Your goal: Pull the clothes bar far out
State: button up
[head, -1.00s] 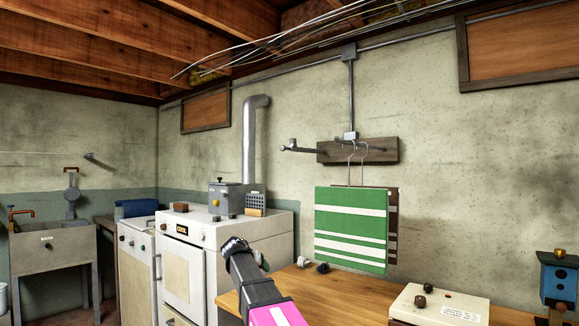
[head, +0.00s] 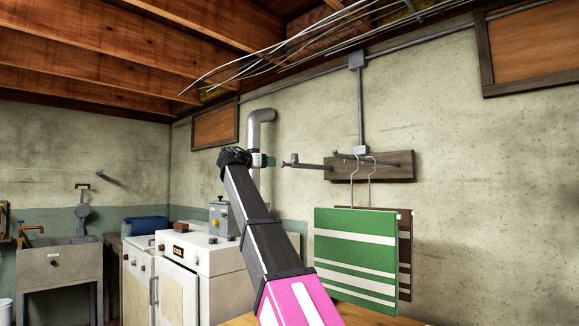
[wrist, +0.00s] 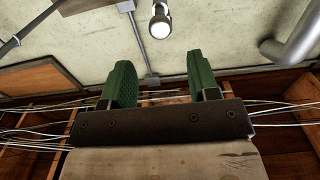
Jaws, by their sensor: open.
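The clothes bar (head: 310,166) is a dark rod sticking out to the left from a wooden board (head: 370,167) on the wall, with a metal knob (head: 291,160) at its free end. My gripper (head: 264,160) is raised just left of the knob, at about its height in the head view. In the wrist view, my gripper's green fingers (wrist: 160,70) are apart and empty. The knob (wrist: 160,22) shows beyond the fingertips, roughly centred between them, not visibly touched. A green striped cloth (head: 355,250) and a brown one (head: 405,255) hang from hooks at the board.
A grey flue pipe (head: 262,125) rises behind my gripper from near the white stove (head: 205,250). A vertical conduit (head: 361,105) runs above the board. Wires (head: 290,48) hang under the ceiling joists. A wooden table (head: 385,318) lies below the cloths.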

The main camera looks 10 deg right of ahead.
aim_at(281, 163)
jog(key=x, duration=1)
jog(key=shift+w+d, duration=0.25)
jog(key=shift+c, duration=0.3)
grip_shut()
jog(key=shift+s, duration=0.1)
